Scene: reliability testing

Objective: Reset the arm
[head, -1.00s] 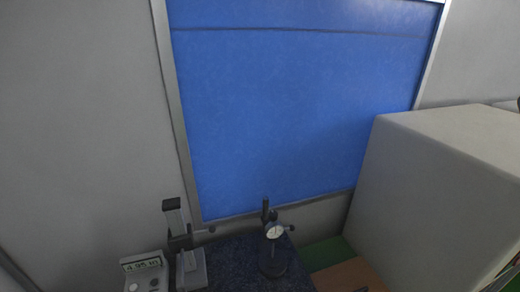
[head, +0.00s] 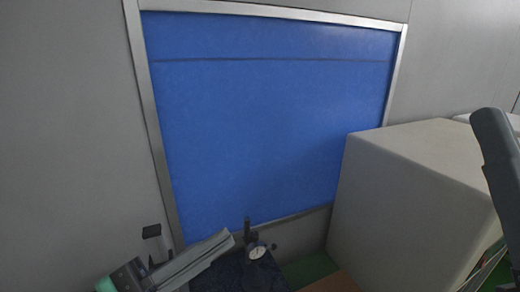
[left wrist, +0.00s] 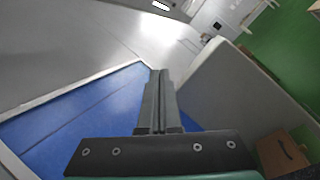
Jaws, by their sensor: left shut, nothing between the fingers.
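My left gripper (head: 230,238) shows low in the head view, its grey fingers slanting up to the right in front of the bench instruments. In the left wrist view its two fingers (left wrist: 157,74) lie together, shut and empty, with the blue panel (left wrist: 80,115) beyond them. A dark grey part (head: 495,150) rises at the right edge of the head view. It may belong to my right arm, but I cannot tell whether it is the gripper.
A dial gauge on a stand (head: 256,250) stands just right of my left fingertips on a dark slab. A large beige box (head: 410,200) fills the right side. The blue panel (head: 270,120) is on the wall behind. A brown box (left wrist: 283,150) shows in the wrist view.

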